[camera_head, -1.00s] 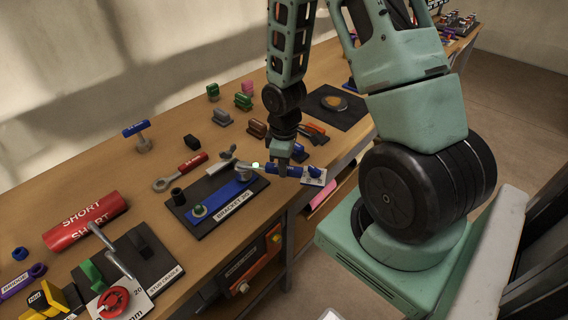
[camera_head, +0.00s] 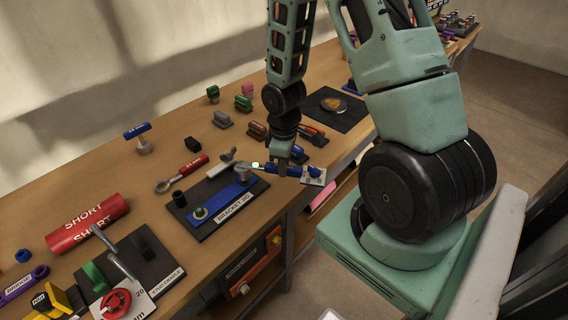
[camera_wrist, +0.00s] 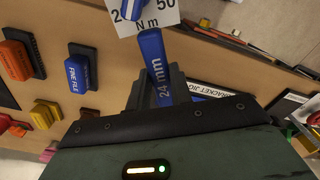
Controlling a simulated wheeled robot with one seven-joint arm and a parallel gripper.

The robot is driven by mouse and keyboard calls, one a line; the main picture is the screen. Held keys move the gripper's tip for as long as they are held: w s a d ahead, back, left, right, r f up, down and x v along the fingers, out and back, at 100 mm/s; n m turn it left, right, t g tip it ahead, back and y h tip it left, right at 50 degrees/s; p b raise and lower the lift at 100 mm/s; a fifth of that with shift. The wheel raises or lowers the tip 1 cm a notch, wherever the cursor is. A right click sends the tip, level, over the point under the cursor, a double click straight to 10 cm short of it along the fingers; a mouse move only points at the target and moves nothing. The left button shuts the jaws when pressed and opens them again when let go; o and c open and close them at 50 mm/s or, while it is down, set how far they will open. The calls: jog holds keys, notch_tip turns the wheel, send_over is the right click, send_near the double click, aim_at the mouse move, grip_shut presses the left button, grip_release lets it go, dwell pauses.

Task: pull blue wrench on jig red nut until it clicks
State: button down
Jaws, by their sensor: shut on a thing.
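My gripper (camera_head: 287,166) is shut on the blue handle. In the wrist view the handle (camera_wrist: 153,50), marked 24 mm, runs between the jaws (camera_wrist: 160,95). I cannot make out a red nut; the wrench head hides that end. A small green light (camera_head: 255,165) shows beside the wrench head.
A white N m scale card (camera_wrist: 170,14) lies beyond the handle end. A red-handled wrench (camera_head: 190,166) and a black block (camera_head: 192,144) lie behind the jig. A red SHORT cylinder (camera_head: 88,223) is at the left.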

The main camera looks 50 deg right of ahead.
jog(key=shift+r+p, duration=0.4)
jog(key=shift+r, duration=0.15)
jog(key=shift+r+p, duration=1.35)
jog(key=shift+r, duration=0.05)
